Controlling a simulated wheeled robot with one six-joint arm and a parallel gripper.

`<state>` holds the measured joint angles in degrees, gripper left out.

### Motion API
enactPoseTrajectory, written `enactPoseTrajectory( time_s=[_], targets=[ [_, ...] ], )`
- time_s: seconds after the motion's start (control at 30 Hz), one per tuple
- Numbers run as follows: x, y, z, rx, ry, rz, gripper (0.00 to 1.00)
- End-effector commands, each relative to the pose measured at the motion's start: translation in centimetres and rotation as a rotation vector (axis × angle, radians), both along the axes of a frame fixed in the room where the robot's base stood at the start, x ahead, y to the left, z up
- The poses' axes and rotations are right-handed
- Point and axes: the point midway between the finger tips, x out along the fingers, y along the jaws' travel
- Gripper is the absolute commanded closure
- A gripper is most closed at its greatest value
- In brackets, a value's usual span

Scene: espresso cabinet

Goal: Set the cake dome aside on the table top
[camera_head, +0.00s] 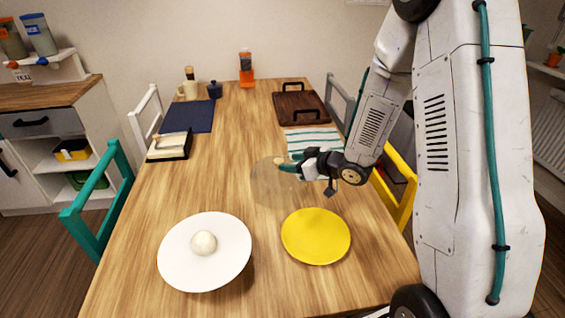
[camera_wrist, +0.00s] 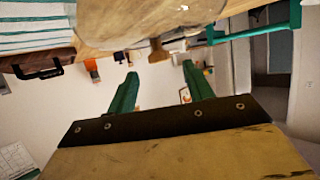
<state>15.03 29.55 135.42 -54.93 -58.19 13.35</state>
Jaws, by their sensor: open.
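The clear cake dome (camera_head: 268,188) stands on the wooden table top, near the middle. Its small wooden knob (camera_head: 279,160) is on top, and it also shows in the wrist view (camera_wrist: 157,51). My gripper (camera_head: 287,166) is open beside the knob, reaching in from the right. In the wrist view, its two teal fingers (camera_wrist: 159,69) are apart, with the knob just beyond and between their tips. A white cake plate (camera_head: 175,267) at the front left bears a round, pale item (camera_head: 204,242), uncovered.
A yellow plate (camera_head: 316,236) lies right of the white plate. A striped cloth (camera_head: 313,141) and a dark tray (camera_head: 301,108) lie behind the dome. A blue mat (camera_head: 188,117) and a wooden-handled item (camera_head: 170,146) are at left. Chairs line both sides.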

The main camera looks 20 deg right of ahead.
Motion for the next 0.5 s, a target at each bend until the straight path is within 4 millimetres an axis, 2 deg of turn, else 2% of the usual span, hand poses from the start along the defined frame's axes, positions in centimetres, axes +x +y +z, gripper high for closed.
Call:
enactPoseTrajectory(
  time_s=[0.2, 0.5],
  targets=[
    [-3.3, -2.3, 1.8, -0.001, -0.002, -0.002, 0.48],
    [-5.0, -3.4, 2.5, -0.001, 0.001, -0.001, 0.48]
  ],
)
